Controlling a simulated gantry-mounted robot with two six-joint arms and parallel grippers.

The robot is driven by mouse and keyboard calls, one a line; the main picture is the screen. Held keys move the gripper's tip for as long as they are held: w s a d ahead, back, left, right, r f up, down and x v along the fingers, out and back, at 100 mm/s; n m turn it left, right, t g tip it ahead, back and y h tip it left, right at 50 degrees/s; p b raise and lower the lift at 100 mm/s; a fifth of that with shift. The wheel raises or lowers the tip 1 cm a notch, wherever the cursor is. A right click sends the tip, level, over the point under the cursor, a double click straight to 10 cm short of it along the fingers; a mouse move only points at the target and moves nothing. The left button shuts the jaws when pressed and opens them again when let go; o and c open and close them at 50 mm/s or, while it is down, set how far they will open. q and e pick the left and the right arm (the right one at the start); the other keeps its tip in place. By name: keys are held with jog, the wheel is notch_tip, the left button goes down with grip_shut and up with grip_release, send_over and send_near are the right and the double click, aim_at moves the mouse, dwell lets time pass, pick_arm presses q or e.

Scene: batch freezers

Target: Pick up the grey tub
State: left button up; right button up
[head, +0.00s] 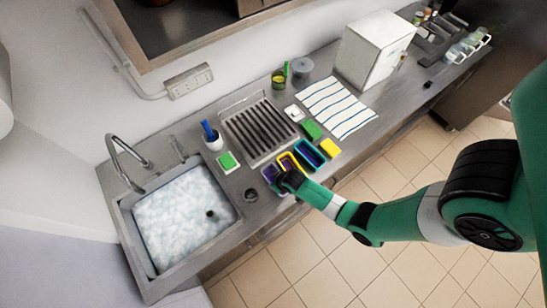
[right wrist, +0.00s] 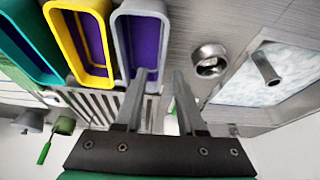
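The grey tub (head: 269,174) is the leftmost of three tubs at the counter's front edge in the head view, partly hidden by my right gripper (head: 283,181). In the right wrist view the grey tub (right wrist: 123,62) shows a grey rim and purple inside. My right gripper (right wrist: 160,74) is open there. One fingertip overlaps the tub's near end and the other lies outside its side wall. Whether a finger touches the wall I cannot tell. My left gripper is in neither view.
A yellow tub (head: 288,160) and a teal tub (head: 309,152) stand close beside the grey one. A metal cup (head: 250,195) and the sink (head: 183,217) lie to the left. A ribbed drain rack (head: 258,130) is behind. The floor is open in front.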

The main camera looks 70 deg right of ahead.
jog(key=b+x, duration=0.5)
jog(key=x, duration=0.2)
jog(key=shift+w+f, duration=0.15)
jog(key=shift+w, duration=0.05)
jog(key=shift+c, duration=0.3)
grip_shut()
